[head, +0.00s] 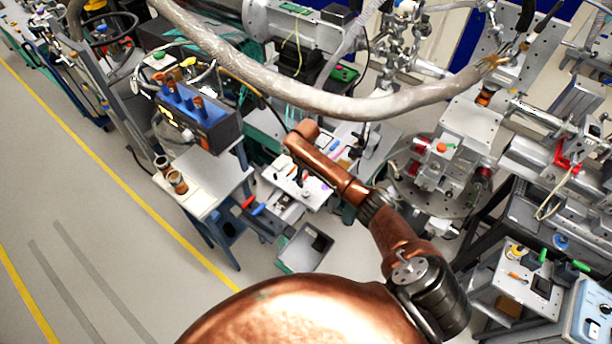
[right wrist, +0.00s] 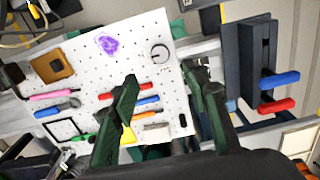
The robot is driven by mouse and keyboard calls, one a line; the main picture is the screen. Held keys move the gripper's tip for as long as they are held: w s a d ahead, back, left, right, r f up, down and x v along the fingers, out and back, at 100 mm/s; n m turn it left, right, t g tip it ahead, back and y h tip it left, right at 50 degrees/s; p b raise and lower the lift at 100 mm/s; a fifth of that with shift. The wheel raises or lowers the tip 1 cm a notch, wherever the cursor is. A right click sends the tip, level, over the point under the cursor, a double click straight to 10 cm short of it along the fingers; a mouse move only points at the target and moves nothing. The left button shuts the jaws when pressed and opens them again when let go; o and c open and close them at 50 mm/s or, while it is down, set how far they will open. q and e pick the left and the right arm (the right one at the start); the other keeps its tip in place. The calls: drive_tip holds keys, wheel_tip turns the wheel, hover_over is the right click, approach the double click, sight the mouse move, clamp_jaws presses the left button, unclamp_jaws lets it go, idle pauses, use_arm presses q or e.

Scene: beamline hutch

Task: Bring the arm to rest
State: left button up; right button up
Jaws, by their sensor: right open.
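My right arm (head: 330,168) reaches from the lower right up over a white perforated board. My right gripper (head: 303,183) is small and partly hidden under the copper arm in the head view. In the right wrist view its two dark green fingers (right wrist: 162,82) stand wide apart with nothing held between them. Below them lies the white board (right wrist: 85,75) with small tools on it. I cannot tell the exact height of the fingertips above the board. My left gripper is not in view.
Red (right wrist: 280,78) and blue handles stand beside the board. A blue-topped instrument box (head: 200,118) and a white-topped cart (head: 215,182) are to the left. A thick silver hose (head: 330,102) crosses above. Beamline equipment (head: 440,160) crowds the right; floor at left is clear.

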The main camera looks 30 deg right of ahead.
drive_tip(key=shift+r, duration=0.7)
